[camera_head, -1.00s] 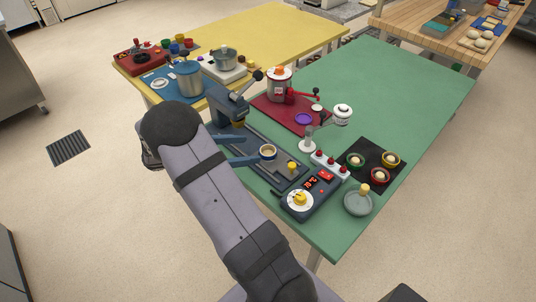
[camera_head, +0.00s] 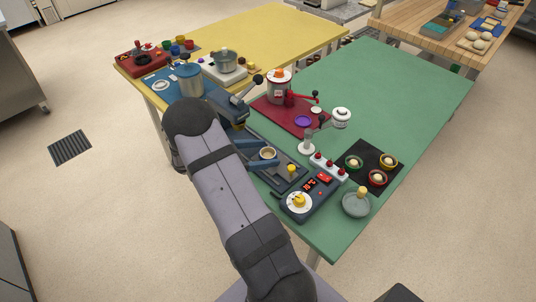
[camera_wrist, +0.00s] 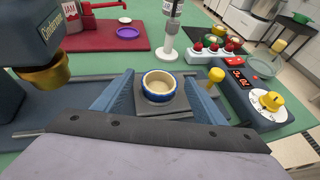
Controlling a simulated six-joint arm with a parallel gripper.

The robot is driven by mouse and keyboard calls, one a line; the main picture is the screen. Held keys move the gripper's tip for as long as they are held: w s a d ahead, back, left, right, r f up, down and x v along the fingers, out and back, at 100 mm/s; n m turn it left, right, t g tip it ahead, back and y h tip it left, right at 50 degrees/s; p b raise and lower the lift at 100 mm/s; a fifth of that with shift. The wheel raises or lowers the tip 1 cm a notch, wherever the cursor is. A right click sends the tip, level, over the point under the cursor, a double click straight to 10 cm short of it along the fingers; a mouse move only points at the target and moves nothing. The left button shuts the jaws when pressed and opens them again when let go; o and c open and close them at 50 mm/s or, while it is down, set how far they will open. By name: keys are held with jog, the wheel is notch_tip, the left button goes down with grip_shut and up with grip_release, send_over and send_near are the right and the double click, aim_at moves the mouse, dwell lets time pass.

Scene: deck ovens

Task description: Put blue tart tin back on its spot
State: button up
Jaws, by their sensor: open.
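The blue tart tin (camera_wrist: 160,86) is a small round cup with a blue rim and a pale inside. It sits upright on a dark square plate (camera_wrist: 176,109) on the rail of a blue press, and also shows in the head view (camera_head: 268,153). My gripper (camera_wrist: 160,97) is open, with its blue fingers to the left and right of the tin; whether they touch it I cannot tell. A black mat (camera_head: 368,148) at the right holds a green tin (camera_head: 354,163), a yellow tin (camera_head: 388,161) and a red tin (camera_head: 377,178), each with a pale ball.
The press head with its brass die (camera_wrist: 47,78) stands left of my gripper. A yellow knob (camera_wrist: 216,75) stands right of the tin.

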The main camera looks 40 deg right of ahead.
jog(key=c, duration=1.2)
jog(key=shift+r+b, duration=0.7)
jog(key=shift+r, duration=4.35)
